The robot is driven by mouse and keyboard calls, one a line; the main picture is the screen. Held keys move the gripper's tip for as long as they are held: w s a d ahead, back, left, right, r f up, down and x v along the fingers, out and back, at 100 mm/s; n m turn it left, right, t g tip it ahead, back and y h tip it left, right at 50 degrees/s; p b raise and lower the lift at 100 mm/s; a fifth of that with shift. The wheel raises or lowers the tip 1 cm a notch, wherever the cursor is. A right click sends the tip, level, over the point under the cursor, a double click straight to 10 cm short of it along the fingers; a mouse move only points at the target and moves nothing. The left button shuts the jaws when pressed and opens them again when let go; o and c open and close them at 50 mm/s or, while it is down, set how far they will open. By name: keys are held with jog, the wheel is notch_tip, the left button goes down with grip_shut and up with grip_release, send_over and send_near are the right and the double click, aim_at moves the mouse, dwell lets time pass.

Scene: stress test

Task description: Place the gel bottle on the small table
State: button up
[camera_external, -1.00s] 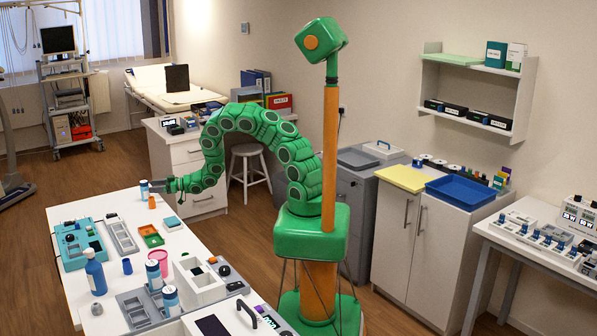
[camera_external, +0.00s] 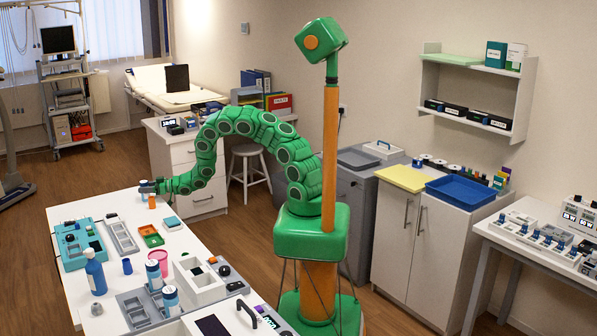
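A larger blue bottle (camera_external: 95,273) stands at the table's left edge. I cannot tell for certain which bottle is the gel bottle. I cannot single out a separate small table.
A small orange item (camera_external: 152,202) stands just below my gripper. An orange and green tray (camera_external: 151,235), a teal case (camera_external: 80,243) and a grey compartment tray (camera_external: 122,236) lie nearby. A white stool (camera_external: 249,166) stands on the floor behind my arm.

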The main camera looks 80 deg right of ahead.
aim_at(144, 181)
jog(key=c, duration=0.6)
jog(key=shift+r, duration=0.1)
jog(key=shift+r, duration=0.65)
notch_tip(144, 181, up, 2)
jog(key=shift+r, duration=0.1)
jog(key=s+a+r, duration=0.1)
jog(key=s+r, duration=0.8)
jog(key=s, duration=0.5)
jog(key=w+a+f+m+t+h, duration=0.1)
jog(key=w+a+f+m+h, duration=0.2)
jog(key=w+a+h, duration=0.3)
jog(key=shift+w+a+f+m, duration=0.15)
jog(key=shift+w+a+m, duration=0.05)
jog(key=shift+w+m, duration=0.35)
